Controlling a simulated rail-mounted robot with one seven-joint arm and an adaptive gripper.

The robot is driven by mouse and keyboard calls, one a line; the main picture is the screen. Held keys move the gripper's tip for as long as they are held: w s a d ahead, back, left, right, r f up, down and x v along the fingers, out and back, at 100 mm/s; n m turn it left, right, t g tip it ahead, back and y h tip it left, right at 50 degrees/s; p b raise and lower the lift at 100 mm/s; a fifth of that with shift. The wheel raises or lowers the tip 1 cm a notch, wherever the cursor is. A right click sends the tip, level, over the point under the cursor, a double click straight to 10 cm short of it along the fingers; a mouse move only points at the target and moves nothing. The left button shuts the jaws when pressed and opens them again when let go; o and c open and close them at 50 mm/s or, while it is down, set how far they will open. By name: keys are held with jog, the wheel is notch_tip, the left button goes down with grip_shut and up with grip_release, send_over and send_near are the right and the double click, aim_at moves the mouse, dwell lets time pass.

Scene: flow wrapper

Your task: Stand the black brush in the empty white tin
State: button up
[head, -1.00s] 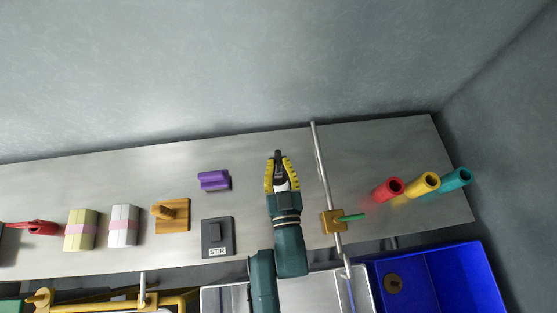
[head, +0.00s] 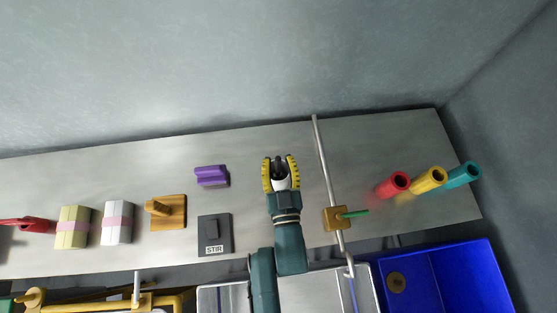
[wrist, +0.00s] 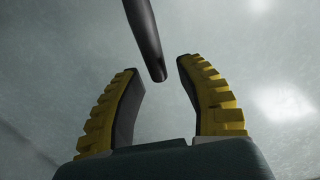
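My gripper (head: 280,158) is open over the steel bench, with its yellow-and-black fingers pointing toward the back wall. A dark rod, which looks like the black brush (wrist: 147,35), comes down from the top of the wrist view. Its lower end is between the open fingertips (wrist: 158,68), with a gap on each side. In the head view a dark shape shows between the fingers. A white patch (head: 281,184) shows between the finger bases; I cannot tell whether it is the white tin or part of my gripper. No tin shows clearly elsewhere.
A metal rail (head: 325,170) crosses the bench just right of my gripper, with an ochre block (head: 336,219) on it. Red (head: 392,186), yellow (head: 428,181) and teal (head: 463,176) tubes stand farther right. A purple block (head: 211,175) and grey STIR block (head: 214,235) are left.

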jog(key=s+d, duration=0.1)
jog(key=s, duration=1.1)
jog(key=shift+d, duration=0.25)
dwell(0.5)
